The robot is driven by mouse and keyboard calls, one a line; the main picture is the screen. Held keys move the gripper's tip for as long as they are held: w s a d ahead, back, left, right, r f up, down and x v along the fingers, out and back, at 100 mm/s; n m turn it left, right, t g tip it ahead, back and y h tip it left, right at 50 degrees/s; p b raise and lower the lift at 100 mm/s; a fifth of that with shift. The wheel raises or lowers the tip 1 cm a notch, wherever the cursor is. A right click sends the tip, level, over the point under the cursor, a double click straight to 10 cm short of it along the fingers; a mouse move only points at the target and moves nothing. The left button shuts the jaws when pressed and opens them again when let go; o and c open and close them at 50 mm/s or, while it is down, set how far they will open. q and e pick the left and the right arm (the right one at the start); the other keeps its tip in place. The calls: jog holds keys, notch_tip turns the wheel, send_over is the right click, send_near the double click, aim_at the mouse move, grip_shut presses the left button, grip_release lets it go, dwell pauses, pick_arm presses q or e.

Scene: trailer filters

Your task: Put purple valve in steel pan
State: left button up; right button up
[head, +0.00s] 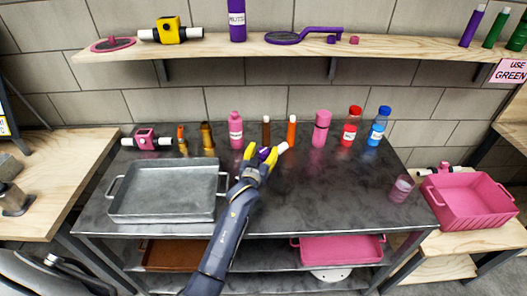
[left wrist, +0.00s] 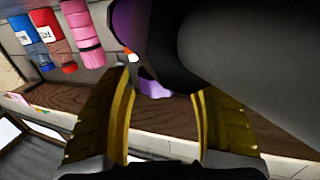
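The purple valve (head: 265,154) is at my left gripper (head: 261,157), near the back middle of the grey table. One white pipe end sticks out to the upper right. In the left wrist view, a purple part (left wrist: 153,88) shows between the yellow fingers of my left gripper (left wrist: 164,84). The fingers stand apart, and a big grey cylinder hides part of the right one. I cannot tell whether they press on the valve or whether it touches the table. The steel pan (head: 163,214) stands empty on the table's left side. My right gripper is not in view.
A pink valve (head: 146,139) and several bottles, such as a pink one (head: 236,130) and a red one (head: 351,127), line the table's back. A pink cup (head: 401,188) is at the right. A shelf (head: 210,47) hangs above. The table's right middle is clear.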

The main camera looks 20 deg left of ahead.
pick_arm(q)
jog(key=shift+r, duration=0.1)
jog(key=s, duration=1.1)
jog(key=shift+d+r, duration=0.3)
jog(key=shift+d, duration=0.05)
jog(key=shift+o, duration=0.8)
jog(key=shift+s, duration=0.5)
jog(key=shift+r, duration=0.1)
